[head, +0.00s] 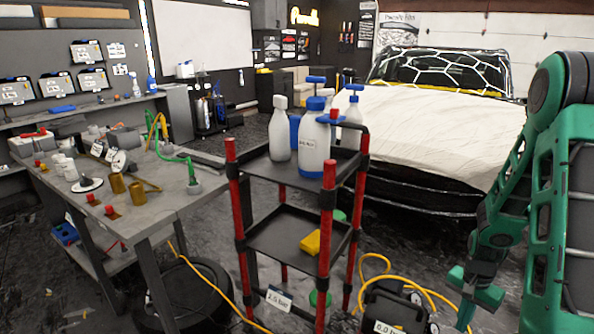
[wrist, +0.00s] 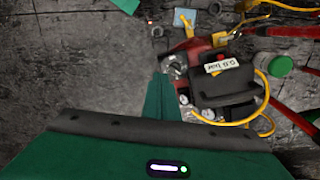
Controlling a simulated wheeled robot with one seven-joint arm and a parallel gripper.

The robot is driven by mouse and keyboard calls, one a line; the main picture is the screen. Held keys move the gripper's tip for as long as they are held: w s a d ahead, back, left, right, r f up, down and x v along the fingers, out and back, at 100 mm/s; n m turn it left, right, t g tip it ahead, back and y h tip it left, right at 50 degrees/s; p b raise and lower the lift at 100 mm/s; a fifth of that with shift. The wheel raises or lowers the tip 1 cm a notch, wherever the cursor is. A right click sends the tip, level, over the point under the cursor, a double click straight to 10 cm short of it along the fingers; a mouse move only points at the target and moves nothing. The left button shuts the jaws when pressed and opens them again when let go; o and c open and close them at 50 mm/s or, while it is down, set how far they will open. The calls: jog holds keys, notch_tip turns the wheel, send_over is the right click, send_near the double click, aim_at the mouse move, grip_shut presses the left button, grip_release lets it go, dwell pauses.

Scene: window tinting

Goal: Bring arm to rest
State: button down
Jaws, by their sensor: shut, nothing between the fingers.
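My green arm fills the right side of the head view, bent downward. My gripper (head: 474,294) hangs at its lower end, to the right of the black compressor (head: 392,308) on the floor. In the wrist view my gripper (wrist: 160,78) is a narrow green wedge with its fingers together. It holds nothing. The compressor (wrist: 228,88) with its white label shows below and to the right of the fingertips there. The fingers look apart from it, though the height gap is hard to judge.
A black shelf cart with red posts (head: 328,215) carries white bottles (head: 314,145) and a yellow block (head: 311,242). A grey workbench (head: 150,210) stands left. A car under a cream cover (head: 430,130) is behind. A yellow hose (head: 375,265) loops over the floor.

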jog(key=s+a+r+n, duration=0.1)
jog(key=s+a+r, duration=0.15)
jog(key=r, duration=0.55)
jog(key=s+a+r+n, duration=0.15)
jog(key=s+r, duration=0.25)
jog(key=r, duration=0.4)
jog(key=s+a+r+n+t, duration=0.1)
jog(key=s+a+r+n, duration=0.2)
jog(key=s+r, duration=0.6)
jog(key=s+a, duration=0.2)
jog(key=s, duration=0.1)
jog(key=shift+a+r, duration=0.15)
jog(key=shift+r, duration=0.1)
jog(key=c, duration=2.2)
grip_release()
jog(key=shift+s+a+r, duration=0.1)
jog(key=shift+s+a, duration=0.05)
jog(key=shift+s, duration=0.15)
jog(key=o, duration=0.5)
jog(key=shift+s, duration=0.1)
